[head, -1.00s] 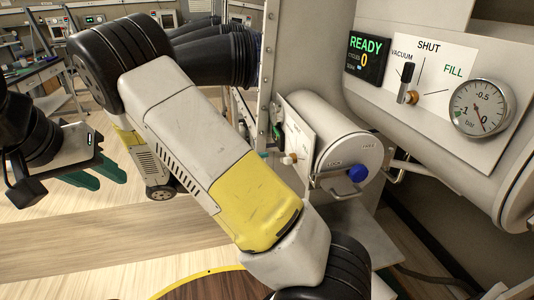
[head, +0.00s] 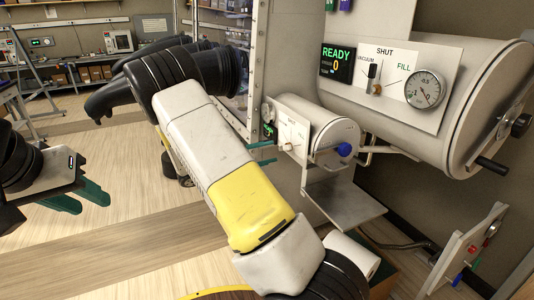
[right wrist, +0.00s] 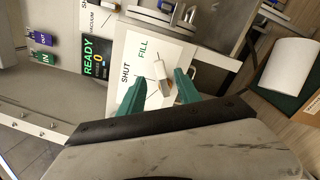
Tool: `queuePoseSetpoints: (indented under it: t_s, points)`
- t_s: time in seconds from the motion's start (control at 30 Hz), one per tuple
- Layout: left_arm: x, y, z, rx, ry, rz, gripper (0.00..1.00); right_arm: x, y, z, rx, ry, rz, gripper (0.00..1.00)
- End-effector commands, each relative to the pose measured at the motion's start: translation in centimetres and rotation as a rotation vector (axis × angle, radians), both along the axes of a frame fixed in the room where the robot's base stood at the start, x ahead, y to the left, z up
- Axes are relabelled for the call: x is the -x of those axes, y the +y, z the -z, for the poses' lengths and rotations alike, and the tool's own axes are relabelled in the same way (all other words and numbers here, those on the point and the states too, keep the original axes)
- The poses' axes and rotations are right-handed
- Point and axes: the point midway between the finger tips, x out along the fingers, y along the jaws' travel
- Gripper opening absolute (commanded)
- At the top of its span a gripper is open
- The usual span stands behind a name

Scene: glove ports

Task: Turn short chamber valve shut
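The short chamber (head: 325,130) is the small white cylinder in the middle of the head view. Its valve panel (head: 288,132) faces left and carries a small light lever. In the right wrist view the valve lever (right wrist: 160,72) stands out from the white panel (right wrist: 150,45), with SHUT and FILL visible. My left gripper (head: 78,198) is open and empty, far left.
The larger chamber (head: 470,105) has its own valve (head: 374,84), gauge (head: 424,90) and READY display (head: 336,61). A blue knob (head: 343,149) is on the short chamber's door. A shelf (head: 345,198) sits below, with a white roll (head: 350,257) lower down.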

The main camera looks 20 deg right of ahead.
Motion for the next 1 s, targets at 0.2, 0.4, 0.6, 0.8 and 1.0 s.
queuePoseSetpoints:
  t_s: [0.2, 0.4, 0.6, 0.8, 1.0]
  points:
    - [0.0, 0.0, 0.0, 0.0, 0.001, 0.0, 0.36, -0.4, -2.1, 0.0, 0.001, 0.001, 0.0, 0.4]
    - [0.0, 0.0, 0.0, 0.0, 0.001, 0.0, 0.36, -0.6, -5.3, 0.0, 0.002, 0.002, -0.001, 0.4]
    - [0.0, 0.0, 0.0, 0.0, 0.0, 0.0, 0.36, -0.8, -7.5, 0.0, 0.001, 0.001, -0.003, 0.4]
    - [0.0, 0.0, 0.0, 0.0, 0.0, 0.0, 0.36, -0.9, -8.1, 0.0, 0.001, 0.001, -0.005, 0.4]
    - [0.0, 0.0, 0.0, 0.0, 0.0, 0.0, 0.36, -0.9, -8.0, 0.0, 0.001, 0.001, -0.004, 0.3]
